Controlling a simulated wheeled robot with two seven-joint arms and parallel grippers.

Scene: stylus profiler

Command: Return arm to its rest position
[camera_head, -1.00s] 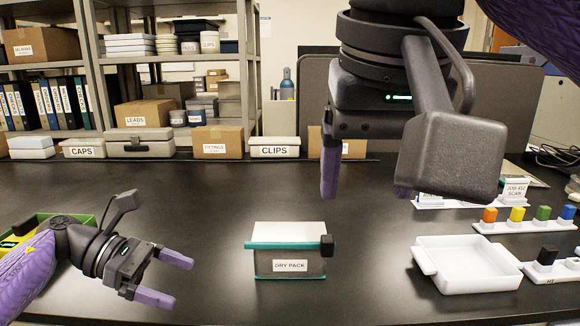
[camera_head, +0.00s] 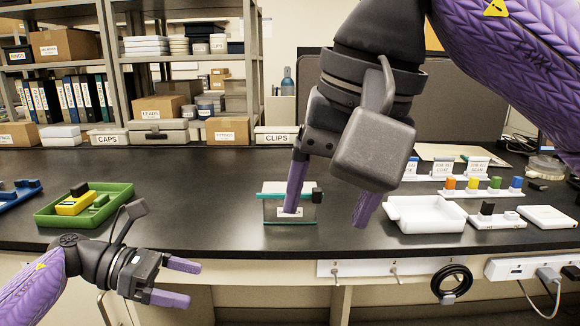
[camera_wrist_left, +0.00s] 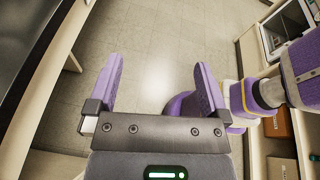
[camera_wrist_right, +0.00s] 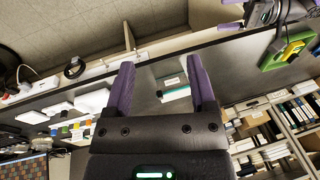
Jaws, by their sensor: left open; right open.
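My right gripper (camera_head: 328,205) is open and empty. In the head view its purple fingers hang in front of the dry pack box (camera_head: 268,212) and partly cover it. In the right wrist view the fingers (camera_wrist_right: 160,88) are spread, with the box (camera_wrist_right: 174,90) showing beyond and between them, apart from both. My left gripper (camera_head: 178,282) is open and empty, low at the front left, before the table's front edge. In the left wrist view its fingers (camera_wrist_left: 155,88) are spread over bare floor (camera_wrist_left: 150,60).
A green tray (camera_head: 118,190) with yellow and dark pieces stands on the black table (camera_head: 200,180) at left. A white tray (camera_head: 425,222) and racks of coloured blocks (camera_head: 480,190) stand at right. Shelves (camera_head: 185,60) are behind. A cable coil (camera_head: 452,284) hangs below the table edge.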

